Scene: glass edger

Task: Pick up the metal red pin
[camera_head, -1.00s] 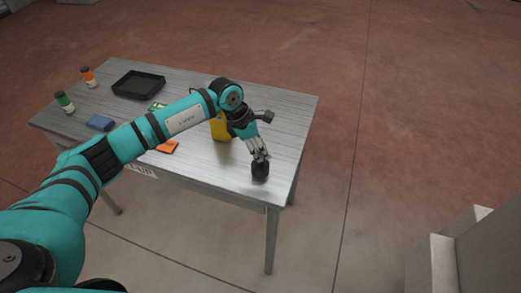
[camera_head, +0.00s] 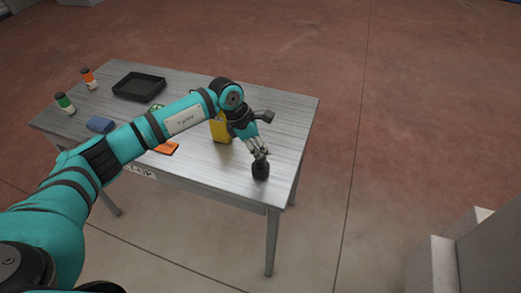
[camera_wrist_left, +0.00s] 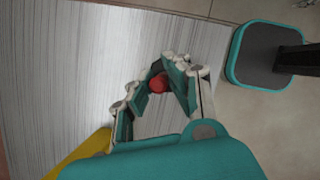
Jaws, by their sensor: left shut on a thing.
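My left gripper (camera_head: 260,154) points down over the front right corner of the table. Its fingers are closed around the top of a small dark upright object (camera_head: 260,171), which appears to stand on the table. In the left wrist view, a small round red end (camera_wrist_left: 158,84), apparently of the red pin, shows between the fingertips of my left gripper (camera_wrist_left: 163,76), with something dark beside it. The fingers hide the rest of the pin, and no red shows there in the head view. My right gripper is not in view.
The grey table (camera_head: 205,168) also holds a yellow container (camera_head: 220,128) close behind my left gripper, a black tray (camera_head: 139,86), a blue item (camera_head: 101,124), an orange item (camera_head: 166,147), and green-capped (camera_head: 65,103) and orange-capped (camera_head: 88,78) bottles. The table's right edge is near.

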